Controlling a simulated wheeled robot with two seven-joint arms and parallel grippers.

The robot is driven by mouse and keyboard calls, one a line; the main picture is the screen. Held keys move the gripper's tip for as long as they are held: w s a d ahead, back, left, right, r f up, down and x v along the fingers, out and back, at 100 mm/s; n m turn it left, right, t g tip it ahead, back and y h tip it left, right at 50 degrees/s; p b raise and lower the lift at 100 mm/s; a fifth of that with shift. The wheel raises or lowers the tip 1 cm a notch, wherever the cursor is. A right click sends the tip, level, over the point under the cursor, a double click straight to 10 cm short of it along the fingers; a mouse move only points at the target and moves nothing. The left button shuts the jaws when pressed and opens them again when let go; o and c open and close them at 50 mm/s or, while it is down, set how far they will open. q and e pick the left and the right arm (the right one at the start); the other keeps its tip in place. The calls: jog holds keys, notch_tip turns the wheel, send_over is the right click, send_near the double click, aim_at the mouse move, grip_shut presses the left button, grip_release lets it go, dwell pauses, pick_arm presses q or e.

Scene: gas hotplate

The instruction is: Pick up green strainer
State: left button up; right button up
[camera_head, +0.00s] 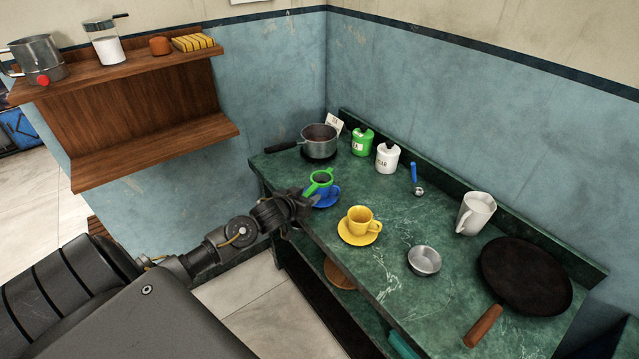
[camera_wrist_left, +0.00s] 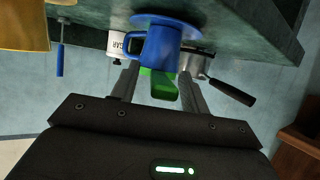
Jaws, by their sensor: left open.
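The green strainer (camera_head: 320,181) rests on top of the blue cup (camera_head: 325,195), which stands on a blue saucer (camera_head: 330,203) at the counter's left edge. My left gripper (camera_head: 307,197) is at that edge, right beside the strainer's handle. In the left wrist view, which is upside down, my left gripper (camera_wrist_left: 160,88) is open. The green handle of the strainer (camera_wrist_left: 163,88) shows between its two fingers, in front of the blue cup (camera_wrist_left: 155,48). I cannot tell whether the fingers touch the handle. My right gripper is in neither view.
A yellow cup (camera_head: 361,218) on its saucer stands close on the right. A pot (camera_head: 319,141) and green (camera_head: 362,142) and white (camera_head: 388,157) canisters stand behind. A wooden shelf (camera_head: 150,150) hangs left.

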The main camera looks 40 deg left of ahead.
pick_arm(q)
jog(key=shift+w+f, duration=0.2)
jog(key=shift+w, duration=0.35)
grip_shut()
jog(key=shift+r, duration=0.1)
